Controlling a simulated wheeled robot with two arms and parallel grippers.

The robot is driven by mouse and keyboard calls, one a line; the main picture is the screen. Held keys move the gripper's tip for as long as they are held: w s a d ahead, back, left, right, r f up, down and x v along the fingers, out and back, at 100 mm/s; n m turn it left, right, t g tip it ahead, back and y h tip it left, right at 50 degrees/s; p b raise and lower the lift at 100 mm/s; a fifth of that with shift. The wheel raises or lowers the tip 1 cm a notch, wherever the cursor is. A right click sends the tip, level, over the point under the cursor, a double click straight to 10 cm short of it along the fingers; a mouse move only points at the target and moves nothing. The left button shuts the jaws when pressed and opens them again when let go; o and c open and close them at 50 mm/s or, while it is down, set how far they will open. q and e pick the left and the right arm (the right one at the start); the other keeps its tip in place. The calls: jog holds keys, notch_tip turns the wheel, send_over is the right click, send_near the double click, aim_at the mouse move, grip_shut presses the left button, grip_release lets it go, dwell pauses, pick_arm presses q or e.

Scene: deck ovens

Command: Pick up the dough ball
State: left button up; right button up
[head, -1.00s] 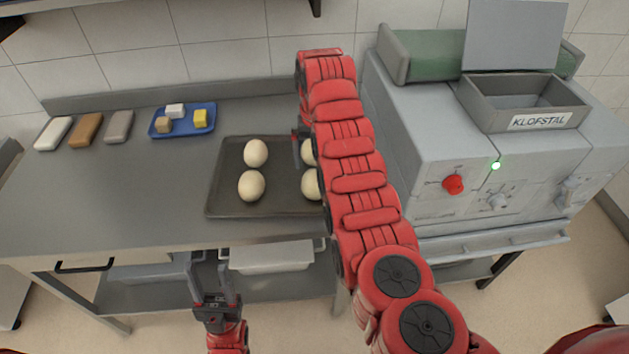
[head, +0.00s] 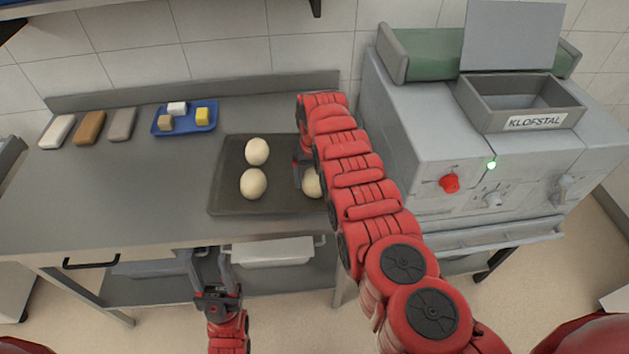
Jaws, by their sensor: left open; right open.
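Pale round dough balls lie on a dark tray (head: 228,205) on the steel table. Two are on its left half, a back one (head: 257,151) and a front one (head: 253,184). A front right dough ball (head: 312,185) is partly covered by my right arm. My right gripper (head: 299,178) points down over the right half of the tray, just left of that ball; it is open, but the arm hides much of it, and I cannot tell whether it touches the ball. My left gripper (head: 209,262) is open and empty in front of the table's front edge.
A blue tray (head: 185,129) with small blocks and several bars, one of them brown (head: 89,127), lie at the back left. A grey machine (head: 470,170) with a red knob (head: 449,183) stands right of the table. The table's left front is clear.

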jog(key=shift+c, duration=0.3)
jog(key=c, duration=1.3)
